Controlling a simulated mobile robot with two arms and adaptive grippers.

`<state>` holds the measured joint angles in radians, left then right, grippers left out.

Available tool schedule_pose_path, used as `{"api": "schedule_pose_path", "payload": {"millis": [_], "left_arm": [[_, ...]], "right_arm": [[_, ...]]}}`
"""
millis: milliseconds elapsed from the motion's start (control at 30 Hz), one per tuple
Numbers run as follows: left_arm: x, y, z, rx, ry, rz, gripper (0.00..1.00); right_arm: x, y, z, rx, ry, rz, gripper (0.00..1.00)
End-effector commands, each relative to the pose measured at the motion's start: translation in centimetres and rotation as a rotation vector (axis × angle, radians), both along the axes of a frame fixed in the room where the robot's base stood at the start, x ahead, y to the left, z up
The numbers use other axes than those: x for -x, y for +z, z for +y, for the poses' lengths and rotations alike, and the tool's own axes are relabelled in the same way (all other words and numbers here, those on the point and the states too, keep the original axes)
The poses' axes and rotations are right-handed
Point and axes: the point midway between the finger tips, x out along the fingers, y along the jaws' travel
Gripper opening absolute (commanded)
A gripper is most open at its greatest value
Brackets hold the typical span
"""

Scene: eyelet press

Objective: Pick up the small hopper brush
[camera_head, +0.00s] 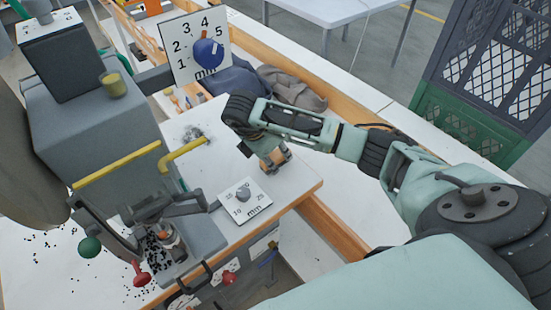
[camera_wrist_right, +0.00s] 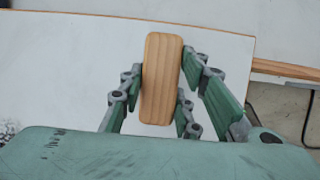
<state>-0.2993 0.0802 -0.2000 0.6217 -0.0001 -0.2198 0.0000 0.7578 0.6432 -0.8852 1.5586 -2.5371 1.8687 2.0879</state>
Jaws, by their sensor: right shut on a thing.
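The small hopper brush shows in the right wrist view as a plain wooden block (camera_wrist_right: 161,75) with rounded corners, upright in the picture. My right gripper (camera_wrist_right: 163,95) is shut on it, with green fingers against both long sides. In the head view, my right gripper (camera_head: 274,160) points down over the white bench top, right of the press, and only a little of the wood shows between its fingers. The bristles are hidden. I cannot tell whether the brush touches the bench. My left gripper is not in view.
The grey press (camera_head: 95,120) with yellow bars stands on the left. A small mm dial plate (camera_head: 256,207) lies near the bench's front edge. A grey cloth (camera_head: 293,88) lies behind my right gripper.

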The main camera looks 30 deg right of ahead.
Motion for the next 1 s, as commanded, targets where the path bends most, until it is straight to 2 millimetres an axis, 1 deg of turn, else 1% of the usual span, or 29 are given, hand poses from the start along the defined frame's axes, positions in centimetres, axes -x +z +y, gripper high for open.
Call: {"api": "schedule_pose_path", "payload": {"millis": [200,367,400,467,567,600,633,800,1000], "left_arm": [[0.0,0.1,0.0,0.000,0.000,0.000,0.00],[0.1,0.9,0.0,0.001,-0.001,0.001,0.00],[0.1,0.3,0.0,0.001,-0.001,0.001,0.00],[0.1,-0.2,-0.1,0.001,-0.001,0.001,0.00],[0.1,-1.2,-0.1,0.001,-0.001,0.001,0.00],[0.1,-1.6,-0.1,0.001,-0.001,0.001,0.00],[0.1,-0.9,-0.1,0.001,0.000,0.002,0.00],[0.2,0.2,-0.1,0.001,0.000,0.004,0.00],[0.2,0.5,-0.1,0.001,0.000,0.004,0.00]], "right_arm": [[0.0,-0.1,0.0,-0.001,0.001,0.001,0.04],[0.1,0.6,0.1,-0.001,0.001,0.001,0.04],[0.0,0.7,0.1,-0.001,0.001,-0.002,0.04],[-0.1,1.4,0.0,-0.001,0.001,-0.003,0.04],[-0.1,3.4,0.0,-0.001,0.001,-0.005,0.04],[-0.2,4.4,0.0,-0.001,0.001,-0.008,0.04],[0.7,5.1,-0.3,0.002,0.003,-0.002,0.04],[4.5,7.6,-1.0,0.005,0.003,-0.001,0.04],[8.6,9.9,-1.6,0.003,0.002,-0.003,0.04]]}}
